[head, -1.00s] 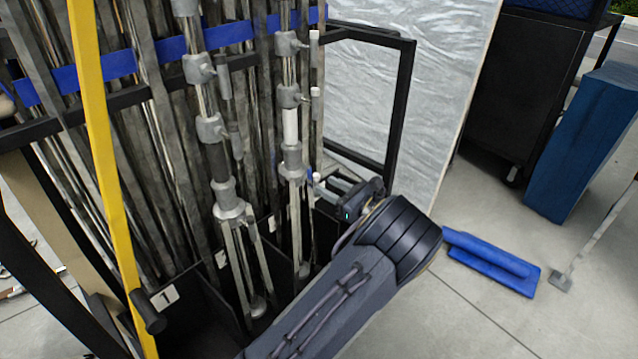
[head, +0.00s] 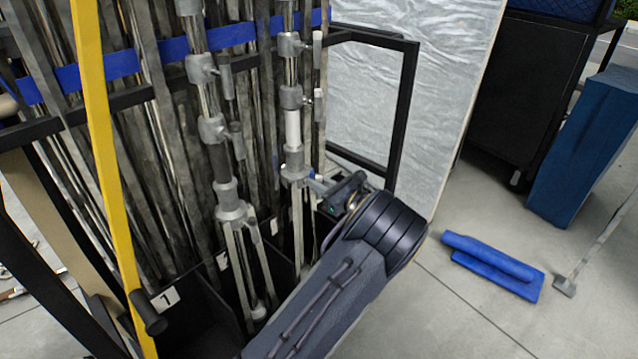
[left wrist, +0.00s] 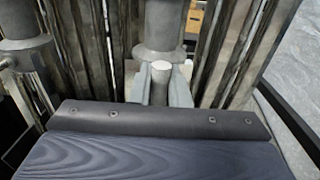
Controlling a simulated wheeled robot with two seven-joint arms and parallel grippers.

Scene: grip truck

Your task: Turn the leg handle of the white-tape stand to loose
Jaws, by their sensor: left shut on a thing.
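The white-tape stand (head: 293,127) stands upright in the cart, with a white band around its grey column. Its leg handle shows in the left wrist view (left wrist: 160,72) as a short grey piece below the wide collar (left wrist: 159,25). My left gripper (head: 318,186) comes in from the right of the stand, at the height of the leg collar. Its fingers are shut on the leg handle, one on each side of it. In the head view the gripper and wrist largely hide the handle. My right gripper is in neither view.
A similar stand with a dark band (head: 221,160) stands close on the left. A yellow post (head: 103,150) and blue straps (head: 110,68) cross the cart. A black frame (head: 403,110) rises just behind my gripper. A blue object (head: 490,262) lies on open floor at right.

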